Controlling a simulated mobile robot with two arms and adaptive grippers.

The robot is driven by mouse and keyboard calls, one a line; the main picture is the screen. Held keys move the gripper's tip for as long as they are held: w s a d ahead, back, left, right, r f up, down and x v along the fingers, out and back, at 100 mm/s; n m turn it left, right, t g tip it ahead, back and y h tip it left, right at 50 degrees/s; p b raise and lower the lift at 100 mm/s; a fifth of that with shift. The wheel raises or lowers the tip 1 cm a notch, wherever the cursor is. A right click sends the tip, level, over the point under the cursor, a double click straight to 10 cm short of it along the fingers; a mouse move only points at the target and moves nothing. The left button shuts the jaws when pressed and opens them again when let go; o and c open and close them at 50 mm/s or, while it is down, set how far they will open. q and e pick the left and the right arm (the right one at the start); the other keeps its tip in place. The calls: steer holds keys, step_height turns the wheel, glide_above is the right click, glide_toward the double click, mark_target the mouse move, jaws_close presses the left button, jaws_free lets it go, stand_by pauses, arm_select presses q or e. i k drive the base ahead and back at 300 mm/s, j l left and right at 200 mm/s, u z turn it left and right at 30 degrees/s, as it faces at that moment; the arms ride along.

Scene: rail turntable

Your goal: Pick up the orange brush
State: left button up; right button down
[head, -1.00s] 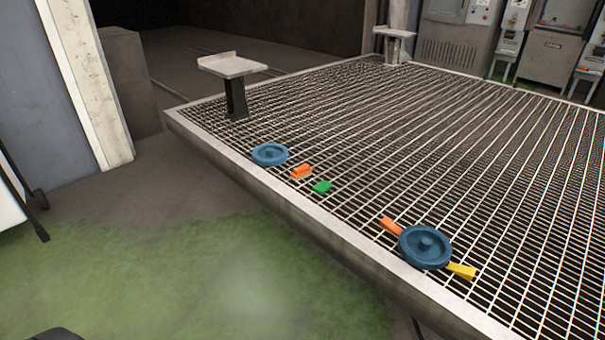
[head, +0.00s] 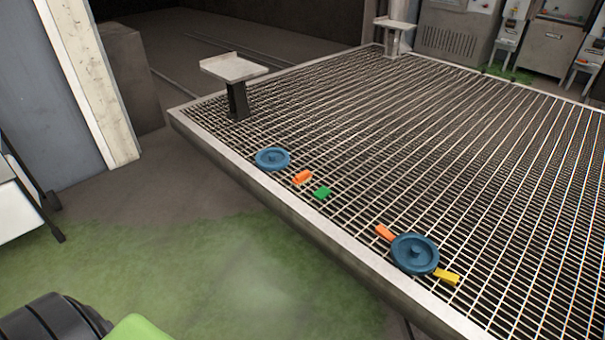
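Two small orange pieces lie on the grated platform (head: 470,170); I cannot tell which is the brush. One orange piece (head: 302,177) lies between a blue disc (head: 272,158) and a green block (head: 322,193). The other orange piece (head: 384,233) lies at the upper left edge of a larger-looking blue disc (head: 414,253), whose rim seems to cover part of it. A yellow piece (head: 447,277) sticks out at that disc's lower right. Neither of my grippers is in view.
The platform has a raised pale rim (head: 300,232) along its near side. A pedestal (head: 235,72) stands at its left corner. Machines (head: 450,35) stand behind. Green-stained floor (head: 200,265) is open in front. A black ribbed object (head: 55,320) is at bottom left.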

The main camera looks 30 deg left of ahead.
mark_target(300, 180)
steer(key=i+j, duration=0.15)
steer(key=j, duration=0.2)
steer(key=i+j+z, duration=0.1)
steer(key=j, duration=0.25)
steer(key=i+j, duration=0.25)
steer(key=i+j+z, duration=0.1)
steer(key=j, duration=0.35)
steer(key=i+j, duration=0.2)
steer(key=j, duration=0.15)
steer(key=i+j+z, duration=0.1)
steer(key=j, duration=0.25)
